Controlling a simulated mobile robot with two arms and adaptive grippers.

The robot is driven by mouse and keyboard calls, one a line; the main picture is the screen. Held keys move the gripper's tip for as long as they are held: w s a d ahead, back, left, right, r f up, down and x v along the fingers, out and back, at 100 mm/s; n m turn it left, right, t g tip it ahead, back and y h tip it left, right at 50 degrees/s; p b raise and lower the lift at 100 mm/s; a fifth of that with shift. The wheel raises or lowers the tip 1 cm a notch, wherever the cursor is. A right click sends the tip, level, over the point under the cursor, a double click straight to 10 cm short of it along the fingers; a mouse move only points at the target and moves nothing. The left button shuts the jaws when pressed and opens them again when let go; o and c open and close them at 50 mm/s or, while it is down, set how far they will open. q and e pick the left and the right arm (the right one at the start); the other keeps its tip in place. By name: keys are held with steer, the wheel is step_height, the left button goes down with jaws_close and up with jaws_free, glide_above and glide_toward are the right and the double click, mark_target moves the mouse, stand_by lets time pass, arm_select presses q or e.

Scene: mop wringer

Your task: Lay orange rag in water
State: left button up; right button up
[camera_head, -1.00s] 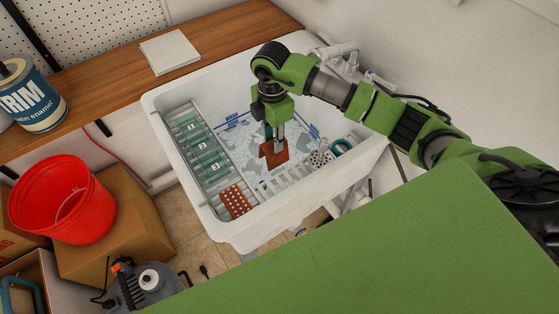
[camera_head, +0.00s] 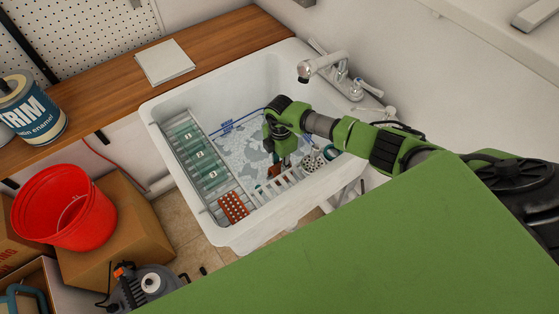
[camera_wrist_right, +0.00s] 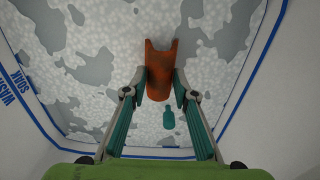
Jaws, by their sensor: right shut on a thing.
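The orange rag (camera_wrist_right: 160,64) hangs between the fingertips of my right gripper (camera_wrist_right: 159,84), which is shut on it. In the head view the rag (camera_head: 272,171) shows only as a small patch below my wrist, mostly hidden by the arm. The right gripper (camera_head: 284,163) is low inside the white sink (camera_head: 172,102). The water (camera_head: 240,145) in the sink is grey with pale foam patches, inside a blue outline. The rag is over this area; I cannot tell whether it touches the water. My left gripper is not in view.
A rack with green numbered slots (camera_head: 200,155) runs along the sink's left side, with a red dotted pad (camera_head: 233,207) at its front. A white perforated holder (camera_head: 313,160) stands at the right.

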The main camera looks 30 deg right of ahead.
steer(key=shift+a+f, duration=0.2)
steer(key=shift+f, duration=0.1)
steer(key=shift+f, duration=0.15)
steer(key=o, duration=1)
